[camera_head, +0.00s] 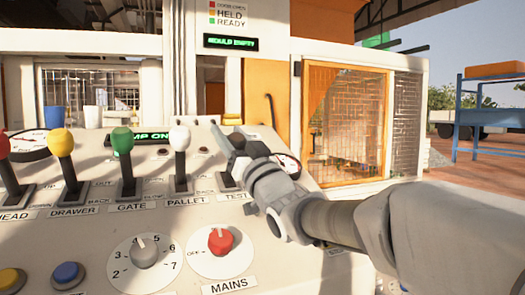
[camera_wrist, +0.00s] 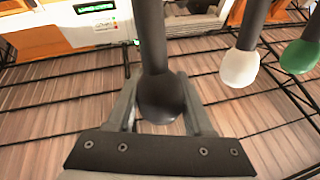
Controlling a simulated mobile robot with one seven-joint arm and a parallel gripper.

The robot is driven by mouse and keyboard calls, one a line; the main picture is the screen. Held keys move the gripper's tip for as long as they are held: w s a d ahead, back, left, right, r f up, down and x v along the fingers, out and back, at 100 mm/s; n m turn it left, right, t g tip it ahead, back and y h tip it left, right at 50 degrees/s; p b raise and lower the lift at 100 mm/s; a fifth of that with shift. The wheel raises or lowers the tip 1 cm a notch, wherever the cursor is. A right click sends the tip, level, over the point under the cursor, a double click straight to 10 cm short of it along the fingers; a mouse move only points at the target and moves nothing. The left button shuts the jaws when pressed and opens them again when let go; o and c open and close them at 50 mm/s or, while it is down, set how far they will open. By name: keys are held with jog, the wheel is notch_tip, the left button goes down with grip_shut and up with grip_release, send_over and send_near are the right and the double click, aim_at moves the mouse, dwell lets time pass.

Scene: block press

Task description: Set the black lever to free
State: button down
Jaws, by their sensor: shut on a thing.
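The black lever (camera_wrist: 162,95) shows in the wrist view as a dark shaft with a round black knob at its end. My gripper (camera_wrist: 160,112) is shut on this knob, with one finger on each side. There the black knob (camera_head: 238,141) shows only in part between the fingers. The lever's shaft and slot are mostly hidden, and I cannot read its position or any "free" mark.
Left of my gripper stand levers with white (camera_head: 180,138), green (camera_head: 122,140), yellow (camera_head: 61,142) and red knobs (camera_head: 3,145). The white one is closest. A grey dial (camera_head: 144,252) and red MAINS switch (camera_head: 220,241) lie nearer. A gauge (camera_head: 288,163) sits behind my wrist.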

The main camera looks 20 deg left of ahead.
aim_at(237, 145)
jog(key=shift+b+v, duration=0.95)
jog(key=shift+b, duration=0.15)
jog(key=shift+s+d+f+b, duration=0.1)
jog(key=shift+s+b, duration=0.2)
jog(key=shift+s, duration=0.2)
jog(key=c, duration=0.7)
grip_release()
jog(key=shift+o, duration=1.2)
jog(key=shift+s+d+r, duration=0.15)
jog(key=shift+r, duration=0.05)
jog(key=shift+o, duration=0.7)
jog(key=shift+f, duration=0.2)
